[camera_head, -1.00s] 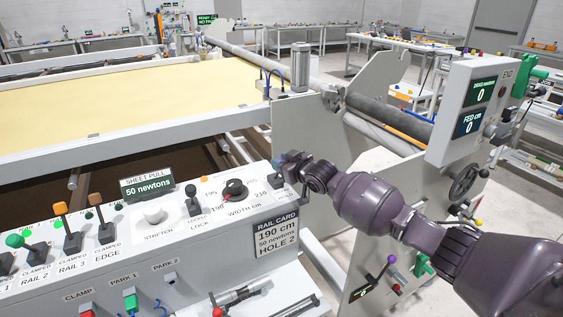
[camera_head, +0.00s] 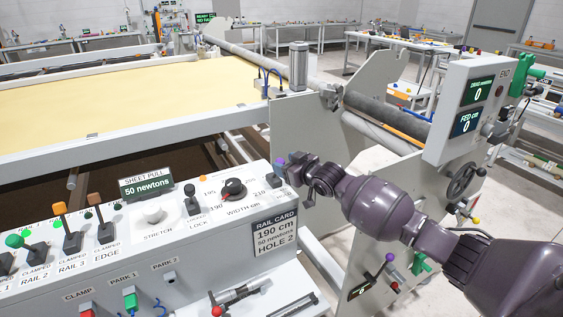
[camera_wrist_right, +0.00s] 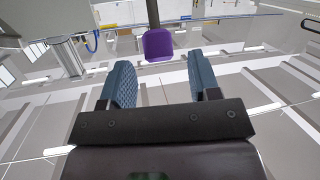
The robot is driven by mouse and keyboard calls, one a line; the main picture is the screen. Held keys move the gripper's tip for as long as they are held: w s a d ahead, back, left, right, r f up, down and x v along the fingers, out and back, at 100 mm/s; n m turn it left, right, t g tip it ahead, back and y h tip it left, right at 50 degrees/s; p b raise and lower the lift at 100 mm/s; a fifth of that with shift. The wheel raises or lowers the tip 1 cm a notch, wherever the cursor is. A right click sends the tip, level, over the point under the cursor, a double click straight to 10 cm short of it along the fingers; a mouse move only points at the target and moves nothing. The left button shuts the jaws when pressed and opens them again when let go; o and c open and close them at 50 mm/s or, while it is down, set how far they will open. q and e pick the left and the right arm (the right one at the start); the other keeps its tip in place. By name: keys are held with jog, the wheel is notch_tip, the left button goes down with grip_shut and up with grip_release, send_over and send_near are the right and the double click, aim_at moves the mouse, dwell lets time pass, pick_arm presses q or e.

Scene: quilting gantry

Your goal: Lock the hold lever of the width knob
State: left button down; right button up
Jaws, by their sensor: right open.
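My right gripper (camera_head: 287,165) is at the panel's right end, right of the knob. In the right wrist view its two blue fingers (camera_wrist_right: 160,84) are apart and empty. A purple handle (camera_wrist_right: 158,45) on a dark stem shows beyond and between the fingertips, apart from them. In the head view the gripper largely hides this spot. My left gripper is not in view.
A grey side plate (camera_head: 315,130) rises behind my gripper. A purple-knobbed lever (camera_head: 390,257) stands lower right.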

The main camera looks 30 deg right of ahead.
jog(key=v, duration=0.8)
jog(key=shift+p, duration=0.3)
